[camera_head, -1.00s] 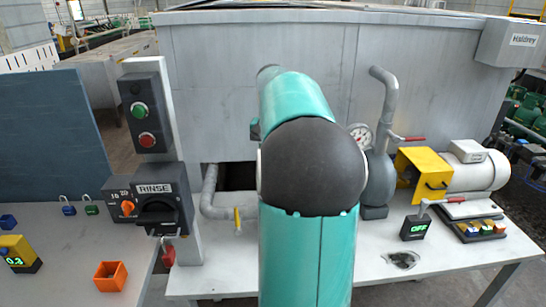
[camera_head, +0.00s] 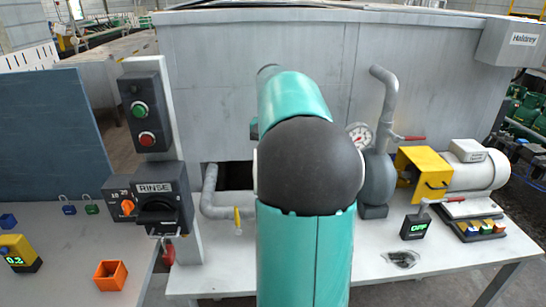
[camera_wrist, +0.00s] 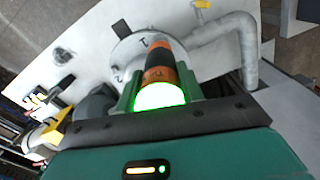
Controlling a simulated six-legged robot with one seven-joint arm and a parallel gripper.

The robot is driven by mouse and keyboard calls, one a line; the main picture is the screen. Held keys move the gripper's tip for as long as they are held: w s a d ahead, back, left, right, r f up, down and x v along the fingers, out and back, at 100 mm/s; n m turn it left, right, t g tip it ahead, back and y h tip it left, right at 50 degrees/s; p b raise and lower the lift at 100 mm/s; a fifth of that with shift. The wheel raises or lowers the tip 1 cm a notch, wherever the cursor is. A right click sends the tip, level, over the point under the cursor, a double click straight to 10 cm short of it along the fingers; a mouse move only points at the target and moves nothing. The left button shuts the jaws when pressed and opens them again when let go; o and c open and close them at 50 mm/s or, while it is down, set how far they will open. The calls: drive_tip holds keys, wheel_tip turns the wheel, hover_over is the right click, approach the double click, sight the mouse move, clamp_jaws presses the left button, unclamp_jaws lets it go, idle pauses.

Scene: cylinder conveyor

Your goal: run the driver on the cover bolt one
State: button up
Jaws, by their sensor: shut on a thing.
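In the wrist view my gripper (camera_wrist: 160,94) is shut on the driver (camera_wrist: 160,68), an orange and black cylinder with a bright green glowing end towards the camera. The driver's far end meets or overlaps a round light-grey cover (camera_wrist: 125,48) with small dark marks on it. I cannot tell whether the tip sits on a bolt, as the driver hides that spot. Cover bolt one cannot be picked out. In the head view my own arm hides the gripper, the driver and the cover.
A grey pipe (camera_wrist: 222,32) bends close beside the cover. In the head view, a gauge (camera_head: 359,135), yellow guard (camera_head: 424,172) and motor (camera_head: 478,170) stand right of my arm. A control post (camera_head: 148,110), an orange open box (camera_head: 111,275) and a display block (camera_head: 18,255) are left.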

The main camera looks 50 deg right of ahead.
drive_tip(key=shift+r, duration=1.8)
